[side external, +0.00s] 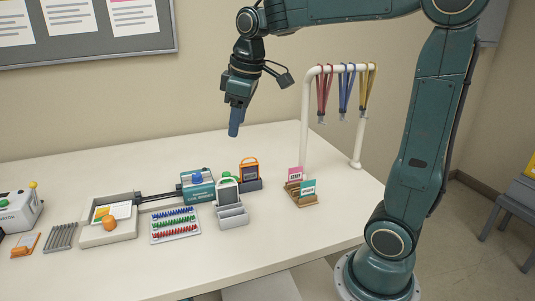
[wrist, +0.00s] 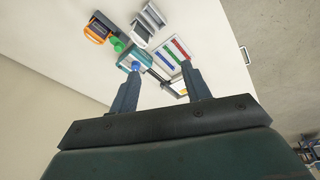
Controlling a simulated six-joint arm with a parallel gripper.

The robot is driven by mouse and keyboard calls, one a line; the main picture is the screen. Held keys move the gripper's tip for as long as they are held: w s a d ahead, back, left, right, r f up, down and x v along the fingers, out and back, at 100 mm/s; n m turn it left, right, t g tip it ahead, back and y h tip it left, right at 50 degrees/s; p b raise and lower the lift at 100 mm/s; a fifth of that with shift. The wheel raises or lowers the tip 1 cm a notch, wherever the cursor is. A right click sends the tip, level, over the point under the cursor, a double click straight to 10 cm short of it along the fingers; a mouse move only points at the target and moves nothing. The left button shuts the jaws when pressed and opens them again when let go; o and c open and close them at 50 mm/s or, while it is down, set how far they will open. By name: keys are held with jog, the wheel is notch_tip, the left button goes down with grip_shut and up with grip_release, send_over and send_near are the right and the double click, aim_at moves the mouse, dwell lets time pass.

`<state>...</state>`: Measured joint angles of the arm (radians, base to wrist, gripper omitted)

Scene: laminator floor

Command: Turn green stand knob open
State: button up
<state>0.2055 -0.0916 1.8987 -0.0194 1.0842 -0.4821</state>
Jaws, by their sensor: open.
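The green knob (side external: 226,175) shows only in part behind a grey stand (side external: 228,192) on the table, so its turn position is hidden. It also shows in the wrist view (wrist: 117,44), beside the orange-framed stand (wrist: 97,31). My gripper (side external: 234,132) is well above the table, pointing down, with nothing in it. In the wrist view its two fingers (wrist: 161,70) are apart. The green knob lies beyond and to the left of them there, not between them.
A teal laminator (side external: 198,186) with a blue knob (side external: 197,177) stands close left of the green knob. The orange-framed stand (side external: 249,172) is close on the right. A white rack with hanging lanyards (side external: 344,69) stands farther right. The back of the table is clear.

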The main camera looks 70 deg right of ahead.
jog(key=w+d+f+n+g, duration=0.2)
jog(key=w+d+f, duration=0.3)
jog(key=w+d, duration=0.4)
jog(key=n+g, duration=0.1)
jog(key=n, duration=0.1)
send_over(226, 173)
notch_tip(226, 173, down, 7)
jog(key=shift+d+y, duration=0.2)
jog(key=shift+y, duration=0.1)
jog(key=shift+f, duration=0.1)
notch_tip(226, 173, down, 14)
jog(key=shift+a+r, duration=0.15)
jog(key=shift+r, duration=0.05)
jog(key=c, duration=1)
